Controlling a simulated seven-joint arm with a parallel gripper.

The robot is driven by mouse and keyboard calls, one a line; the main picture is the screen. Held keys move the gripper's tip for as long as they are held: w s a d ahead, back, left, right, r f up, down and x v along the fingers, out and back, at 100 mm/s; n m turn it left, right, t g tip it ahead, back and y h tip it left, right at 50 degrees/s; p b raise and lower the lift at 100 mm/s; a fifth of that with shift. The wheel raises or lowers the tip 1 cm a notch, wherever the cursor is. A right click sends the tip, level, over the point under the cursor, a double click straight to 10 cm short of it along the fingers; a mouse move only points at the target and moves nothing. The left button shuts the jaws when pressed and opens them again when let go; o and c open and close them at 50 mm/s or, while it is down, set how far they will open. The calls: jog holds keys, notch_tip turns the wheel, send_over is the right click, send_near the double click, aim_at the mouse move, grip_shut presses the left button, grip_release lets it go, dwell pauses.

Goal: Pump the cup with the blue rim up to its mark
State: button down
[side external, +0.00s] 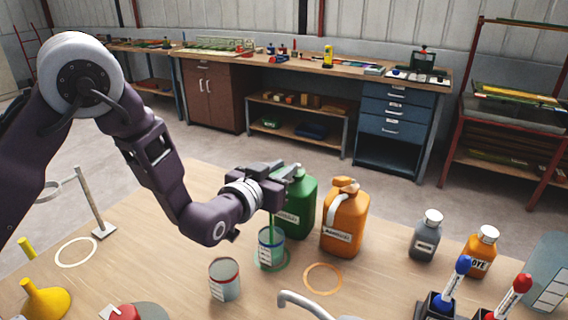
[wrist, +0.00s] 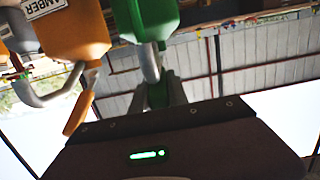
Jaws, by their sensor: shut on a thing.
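The cup with the blue rim (side external: 271,247) stands upright on the table inside a green ring, in front of the green pump bottle (side external: 301,205). A thin green stream runs down into this cup, and green shows in it; its exact level against the mark is too small to tell. My gripper (side external: 287,174) is at the top of the green bottle, shut on its pump head. In the wrist view the green bottle (wrist: 146,18) hangs upside down in the picture, and my gripper (wrist: 160,92) is at its pump. The fingers partly hide the pump head.
A red-rimmed cup (side external: 225,281) stands left of the blue-rimmed one. An orange pump bottle (side external: 344,222) is close on the right, with an empty orange ring (side external: 323,279) before it. Small bottles and markers crowd the right.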

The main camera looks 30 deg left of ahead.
jog(key=shift+s+f+t, duration=0.2)
jog(key=shift+f+t, duration=0.25)
jog(key=shift+t, duration=0.15)
jog(key=c, duration=1.3)
grip_release()
